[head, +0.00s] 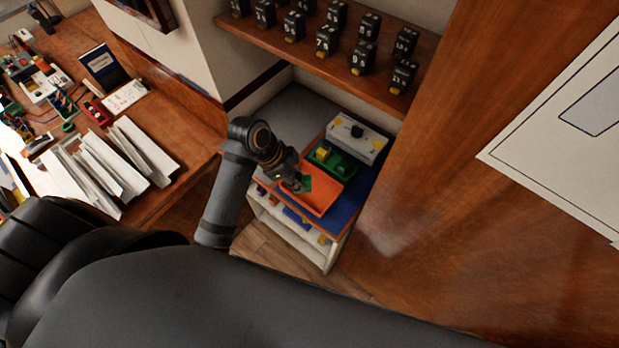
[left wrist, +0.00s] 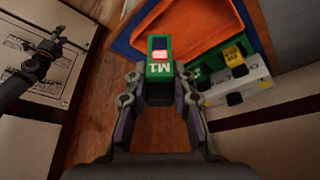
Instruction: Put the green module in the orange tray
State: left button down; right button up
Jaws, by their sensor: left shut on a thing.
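The green module (left wrist: 159,68), with a white marking and a pale red patch, is held between the fingers of my left gripper (left wrist: 158,88) in the left wrist view. In the head view, the green module (head: 304,183) shows at the tip of my left gripper (head: 296,184), over the orange tray (head: 325,199). In the left wrist view the orange tray (left wrist: 190,22) lies beyond the module, at the top. I cannot tell whether the module touches the tray.
A green holder with a yellow block (head: 322,152) and a white box (head: 359,136) stand behind the tray on a blue-topped shelf unit (head: 358,188). A wooden shelf (head: 310,57) with several black breakers is above. Upright white panels (head: 110,165) stand on the left desk.

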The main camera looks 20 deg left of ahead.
aim_at(308, 176)
pick_arm(q)
jog(key=w+f, duration=0.2)
jog(key=w+d+f+p, duration=0.1)
jog(key=w+f, duration=0.1)
jog(key=shift+w+d+f, duration=0.1)
jog(key=shift+w+f, duration=0.2)
jog(key=shift+f, duration=0.1)
jog(key=shift+w+f, duration=0.2)
jog(key=shift+f, duration=0.1)
jog(key=shift+w+f, duration=0.1)
jog(key=shift+f, duration=0.15)
notch_tip(308, 176, down, 3)
jog(key=shift+w+d+f+p, duration=0.1)
jog(key=shift+w+p, duration=0.05)
jog(key=shift+p, duration=0.75)
jog(key=shift+f, duration=0.1)
pick_arm(e)
jog(key=r, duration=0.1)
jog(key=w+r, duration=0.1)
jog(key=r, duration=0.1)
jog(key=shift+r, duration=0.25)
pick_arm(q)
jog(key=shift+f, duration=0.15)
jog(key=c, duration=1.1)
grip_release()
jog(key=shift+c, duration=0.2)
pick_arm(e)
jog(key=shift+w, duration=0.15)
